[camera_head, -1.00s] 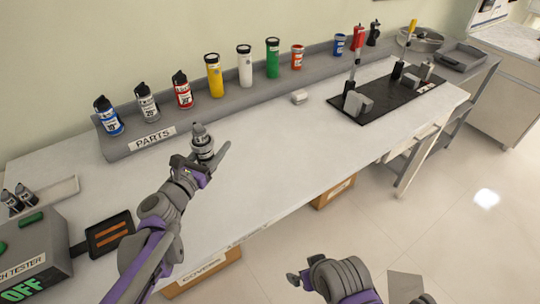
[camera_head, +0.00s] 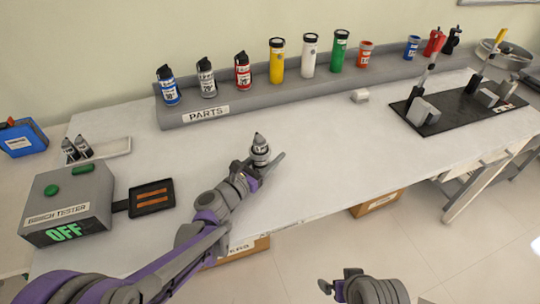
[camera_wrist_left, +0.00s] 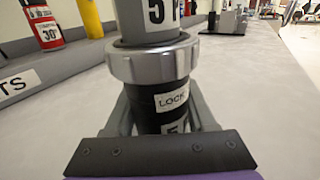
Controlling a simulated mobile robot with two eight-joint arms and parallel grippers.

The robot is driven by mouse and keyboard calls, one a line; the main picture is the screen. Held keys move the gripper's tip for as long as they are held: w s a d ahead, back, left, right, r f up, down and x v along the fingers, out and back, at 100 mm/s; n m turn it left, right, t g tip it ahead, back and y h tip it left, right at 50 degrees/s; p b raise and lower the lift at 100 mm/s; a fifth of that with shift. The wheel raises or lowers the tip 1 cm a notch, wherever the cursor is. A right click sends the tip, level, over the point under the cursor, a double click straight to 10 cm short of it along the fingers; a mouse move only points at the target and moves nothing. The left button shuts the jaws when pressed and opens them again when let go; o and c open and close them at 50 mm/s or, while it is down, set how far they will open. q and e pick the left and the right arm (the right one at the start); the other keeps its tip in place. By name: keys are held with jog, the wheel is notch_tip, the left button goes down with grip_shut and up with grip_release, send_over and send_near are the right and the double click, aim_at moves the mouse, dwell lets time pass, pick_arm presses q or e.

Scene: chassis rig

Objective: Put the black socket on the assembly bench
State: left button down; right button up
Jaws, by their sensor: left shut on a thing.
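The black socket (camera_wrist_left: 175,100), with a LOCK label, is the dark lower part of a stack in my left gripper. A grey ring and a grey part marked 5 sit above it in the left wrist view. In the head view the stack (camera_head: 259,148) is upright over the pale bench top (camera_head: 330,140); I cannot tell whether it touches. My left gripper (camera_head: 265,165) is shut around the black socket, and its fingers hide some of it. My right gripper (camera_head: 326,287) is low at the bottom, off the bench front; its jaw state is unclear.
A grey PARTS shelf (camera_head: 235,122) with bottles and coloured cylinders runs along the back. The bench tester (camera_head: 75,205) and a black tray (camera_head: 152,198) stand left. A black mat (camera_head: 455,112) with fixtures lies right. The bench middle is mostly clear.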

aim_at(255, 169)
pick_arm(q)
jog(key=shift+r, duration=0.1)
jog(key=shift+c, duration=1.1)
grip_release()
jog(key=v, duration=1.2)
jog(key=shift+s, duration=0.1)
